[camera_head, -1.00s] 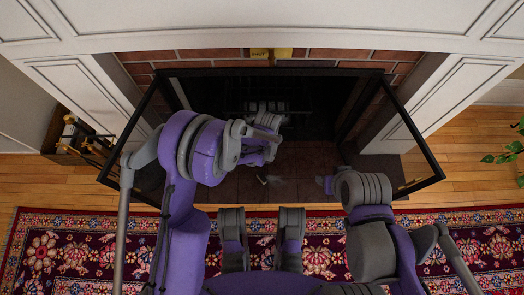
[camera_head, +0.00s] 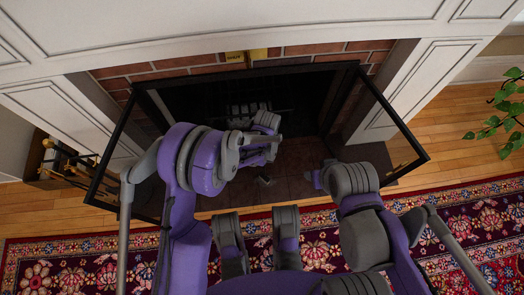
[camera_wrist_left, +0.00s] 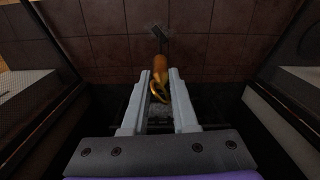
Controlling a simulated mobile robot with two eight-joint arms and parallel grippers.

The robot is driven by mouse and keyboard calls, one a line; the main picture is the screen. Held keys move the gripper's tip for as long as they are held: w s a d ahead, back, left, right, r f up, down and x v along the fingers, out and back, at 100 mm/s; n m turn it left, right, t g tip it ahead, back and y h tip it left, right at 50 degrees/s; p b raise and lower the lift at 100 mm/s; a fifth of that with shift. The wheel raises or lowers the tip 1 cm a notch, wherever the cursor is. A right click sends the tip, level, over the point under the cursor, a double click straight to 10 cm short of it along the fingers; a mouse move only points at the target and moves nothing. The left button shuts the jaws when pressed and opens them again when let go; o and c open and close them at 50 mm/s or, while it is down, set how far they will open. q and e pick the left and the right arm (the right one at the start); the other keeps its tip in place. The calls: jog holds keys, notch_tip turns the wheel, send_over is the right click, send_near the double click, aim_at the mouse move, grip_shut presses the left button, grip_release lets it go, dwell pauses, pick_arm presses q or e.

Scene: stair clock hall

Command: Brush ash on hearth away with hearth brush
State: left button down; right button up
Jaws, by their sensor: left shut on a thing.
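My left gripper (camera_wrist_left: 158,100) is shut on the hearth brush (camera_wrist_left: 160,68). The brush has an orange-brown handle with a gold-coloured end between the fingers, and its dark head points away from the palm. In the head view the brush head (camera_head: 265,180) shows small and dark over the hearth (camera_head: 290,165), just beyond my left gripper (camera_head: 268,150). I cannot tell whether it touches the tiles. The hearth is dark brown tile in front of the black firebox.
Black-framed fireplace doors stand open at the left (camera_head: 110,165) and right (camera_head: 405,140), flanking both arms. A grate (camera_head: 245,112) sits inside the firebox. A stand with brass-handled tools (camera_head: 60,160) is at the left. A patterned rug (camera_head: 460,215) lies in front; a plant (camera_head: 508,115) is at the right.

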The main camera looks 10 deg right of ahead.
pick_arm(q)
jog(key=d, duration=0.7)
jog(key=shift+d, duration=0.2)
dwell(0.6)
jog(key=shift+r, duration=0.1)
jog(key=shift+r+p, duration=1.75)
jog(key=shift+r, duration=1.2)
jog(key=shift+a, duration=0.1)
